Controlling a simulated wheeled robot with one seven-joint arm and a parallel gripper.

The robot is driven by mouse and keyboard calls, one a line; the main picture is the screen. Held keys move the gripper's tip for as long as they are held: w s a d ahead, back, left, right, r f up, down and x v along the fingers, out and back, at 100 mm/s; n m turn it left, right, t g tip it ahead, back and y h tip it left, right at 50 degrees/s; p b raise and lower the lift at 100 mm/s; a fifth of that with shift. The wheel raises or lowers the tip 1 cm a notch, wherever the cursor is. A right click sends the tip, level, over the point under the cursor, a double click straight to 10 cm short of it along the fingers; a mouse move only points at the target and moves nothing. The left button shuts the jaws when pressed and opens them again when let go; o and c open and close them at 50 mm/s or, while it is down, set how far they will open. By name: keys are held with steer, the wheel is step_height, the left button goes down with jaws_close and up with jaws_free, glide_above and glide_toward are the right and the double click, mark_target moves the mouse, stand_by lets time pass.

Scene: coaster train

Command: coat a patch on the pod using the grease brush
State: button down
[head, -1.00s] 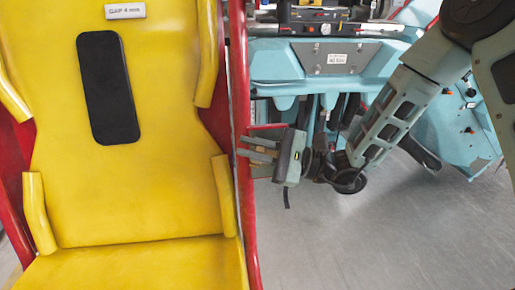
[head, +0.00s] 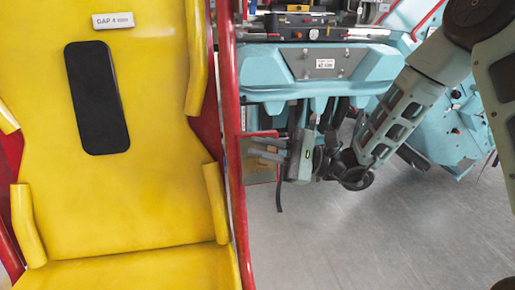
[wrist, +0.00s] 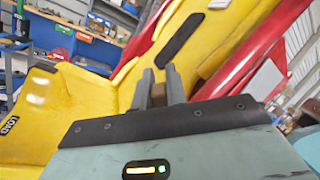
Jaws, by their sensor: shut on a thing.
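The pod (head: 140,190) is a yellow seat shell with red sides, filling the left of the head view. It bears a long black pad (head: 97,97) and a small white label reading "GAP". It also shows in the wrist view (wrist: 105,75). My gripper (head: 262,148) is just right of the pod's red edge in the head view, fingers pointing left. In the wrist view its fingers (wrist: 161,88) are close together on a small brown piece (wrist: 160,95), which looks like part of the grease brush. The rest of the brush is hidden. No greased patch can be made out.
A teal machine or car (head: 325,75) with tools on top stands behind my gripper. A thin reddish-edged panel (head: 258,170) is behind the fingers. Grey floor (head: 370,235) is clear at the lower right. Shelves with bins (wrist: 75,35) show in the wrist view.

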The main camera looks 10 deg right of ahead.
steer(key=shift+d+r+p, duration=0.8)
steer(key=shift+d, duration=1.1)
steer(key=shift+a+r, duration=0.8)
steer(key=shift+a, duration=3.35)
steer(key=shift+w+d+p, duration=0.15)
steer(key=shift+w+d, duration=0.05)
steer(key=shift+d, duration=1.1)
steer(key=shift+w+d+p, duration=0.15)
steer(key=shift+w+d, duration=0.05)
steer(key=shift+d, duration=1.1)
steer(key=d, duration=0.3)
steer(key=shift+s+f, duration=0.1)
